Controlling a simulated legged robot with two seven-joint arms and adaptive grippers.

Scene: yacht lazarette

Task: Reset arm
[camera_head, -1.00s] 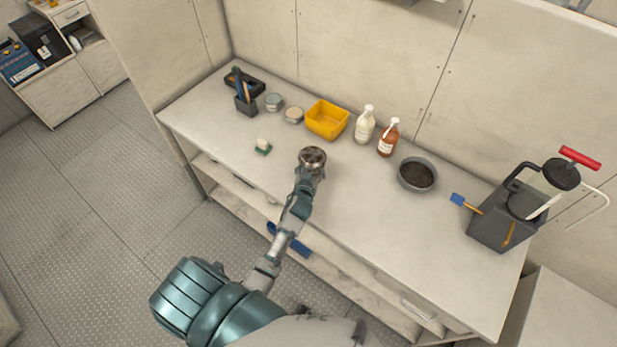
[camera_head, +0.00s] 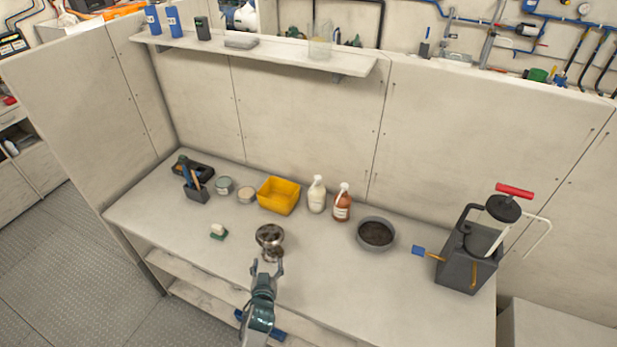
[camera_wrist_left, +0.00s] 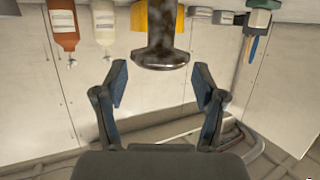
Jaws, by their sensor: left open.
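My left gripper (camera_head: 267,264) reaches in from the bottom over the front part of the bench. In the left wrist view its two fingers (camera_wrist_left: 160,84) are spread apart. A shiny metal piece with a round top (camera_head: 270,236) is just beyond the fingertips. In the left wrist view the metal piece (camera_wrist_left: 160,45) lies between and beyond the fingers, with no finger closed on it. I cannot tell whether a finger touches it. My right gripper is in neither view.
The bench (camera_head: 325,265) holds a yellow bin (camera_head: 279,195), a white bottle (camera_head: 317,195), a brown bottle (camera_head: 341,203), a grey bowl (camera_head: 376,234) and a dark container with a red-handled pump (camera_head: 467,255). A small green-and-white block (camera_head: 218,232) lies left of the gripper. A shelf (camera_head: 270,52) hangs above.

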